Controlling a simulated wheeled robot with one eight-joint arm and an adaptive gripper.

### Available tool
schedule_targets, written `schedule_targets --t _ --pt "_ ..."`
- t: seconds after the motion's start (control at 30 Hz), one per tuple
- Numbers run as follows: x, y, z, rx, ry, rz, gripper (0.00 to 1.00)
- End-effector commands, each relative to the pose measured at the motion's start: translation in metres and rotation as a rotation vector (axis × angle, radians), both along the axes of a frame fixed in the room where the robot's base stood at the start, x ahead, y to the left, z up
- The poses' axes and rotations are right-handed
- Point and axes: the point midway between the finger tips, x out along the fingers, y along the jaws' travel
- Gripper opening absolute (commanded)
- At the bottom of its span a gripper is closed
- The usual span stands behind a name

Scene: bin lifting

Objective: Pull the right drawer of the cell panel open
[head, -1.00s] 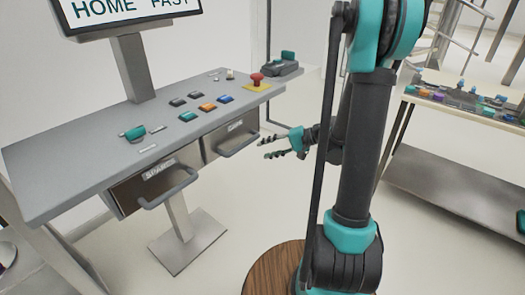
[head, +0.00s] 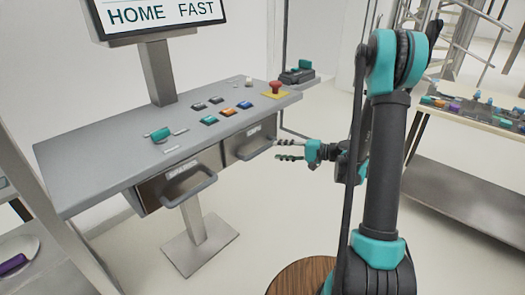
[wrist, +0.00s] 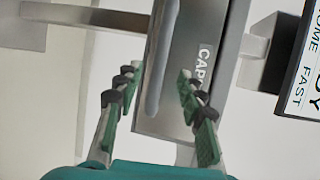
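The cell panel (head: 110,150) is a grey sloping console with two drawers under its top. The right drawer (head: 237,143) looks shut, and its dark bar handle (head: 258,152) faces my gripper (head: 277,150). In the wrist view the drawer front (wrist: 190,40) bears a label starting "CAP". The handle (wrist: 158,70) runs upright in that picture between the spread fingers of my gripper (wrist: 157,76). The gripper is open and empty, its tips close to the handle. I cannot tell whether they touch it.
The left drawer (head: 165,187) also looks shut. Buttons and a red emergency stop (head: 275,88) sit on the panel top. A screen (head: 160,15) stands behind. A table with small parts (head: 470,118) is at the right. The floor before the drawers is clear.

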Motion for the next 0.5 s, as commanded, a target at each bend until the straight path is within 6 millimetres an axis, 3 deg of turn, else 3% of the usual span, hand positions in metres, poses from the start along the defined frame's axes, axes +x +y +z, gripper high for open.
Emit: schedule_targets --t 0.2,0.5 --pt "0.011 0.042 -0.008 -0.001 0.0 0.003 0.39" --pt "0.019 0.073 -0.014 -0.001 0.0 0.001 0.39"
